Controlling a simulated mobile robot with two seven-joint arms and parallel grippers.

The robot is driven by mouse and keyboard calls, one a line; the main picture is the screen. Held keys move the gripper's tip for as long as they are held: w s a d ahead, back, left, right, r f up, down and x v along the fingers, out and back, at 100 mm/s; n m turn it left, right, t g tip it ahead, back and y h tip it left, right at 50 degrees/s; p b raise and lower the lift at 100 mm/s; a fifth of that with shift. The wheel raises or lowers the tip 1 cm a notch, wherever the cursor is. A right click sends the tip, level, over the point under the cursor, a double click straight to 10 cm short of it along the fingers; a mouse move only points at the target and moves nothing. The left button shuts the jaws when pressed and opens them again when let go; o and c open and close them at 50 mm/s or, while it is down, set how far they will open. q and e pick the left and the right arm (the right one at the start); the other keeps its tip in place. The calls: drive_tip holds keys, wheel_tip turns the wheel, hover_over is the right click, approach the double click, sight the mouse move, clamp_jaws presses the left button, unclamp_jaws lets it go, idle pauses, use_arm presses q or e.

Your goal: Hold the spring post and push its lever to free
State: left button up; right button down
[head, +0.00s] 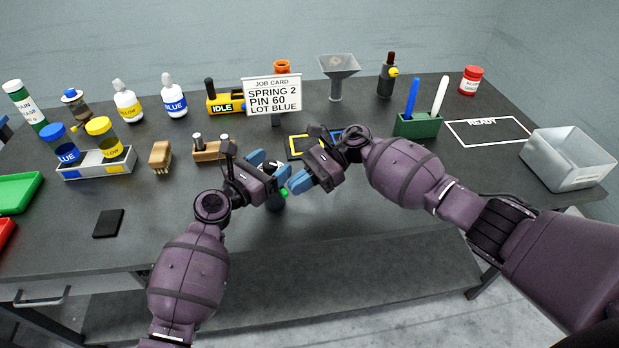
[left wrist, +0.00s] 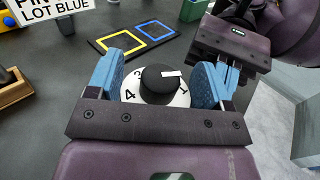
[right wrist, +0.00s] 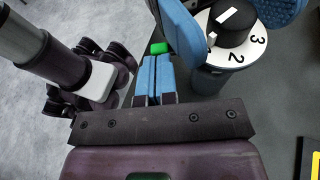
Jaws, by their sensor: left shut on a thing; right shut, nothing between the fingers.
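The spring post (head: 275,203) is a dark upright cylinder near the table's front edge. Its white numbered dial (left wrist: 128,94) and black knob with a white mark (left wrist: 158,84) show in the left wrist view. The green lever tip (head: 284,192) sticks out at its side; it also shows in the right wrist view (right wrist: 158,48). My left gripper (head: 268,167) is shut on the post, one blue finger on each side of its top. My right gripper (head: 299,184) is shut and empty, just right of the post, with its fingertips close to the green tip; contact is unclear.
A job card (head: 272,92) reading SPRING 2, PIN 60, LOT BLUE stands behind. A mat with yellow and blue squares (left wrist: 133,39) lies beyond the grippers. A wooden block (head: 208,153) stands left.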

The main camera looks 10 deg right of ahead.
drive_tip(key=shift+a, duration=0.15)
drive_tip(key=shift+s+a, duration=0.65)
drive_tip(key=shift+s, duration=0.05)
drive_tip(key=shift+w+d, duration=0.1)
drive_tip(key=shift+w, duration=0.05)
drive_tip(key=shift+w+d, duration=0.3)
drive_tip(key=shift+w, duration=0.1)
drive_tip(key=shift+w+d, duration=0.1)
idle(0.3)
drive_tip(key=shift+d, duration=0.25)
drive_tip(key=s+d+v, duration=0.1)
drive_tip(key=s+v, duration=0.1)
drive_tip(key=v, duration=1.1)
drive_tip(key=shift+s+d+f, duration=0.2)
drive_tip(key=shift+f, duration=0.2)
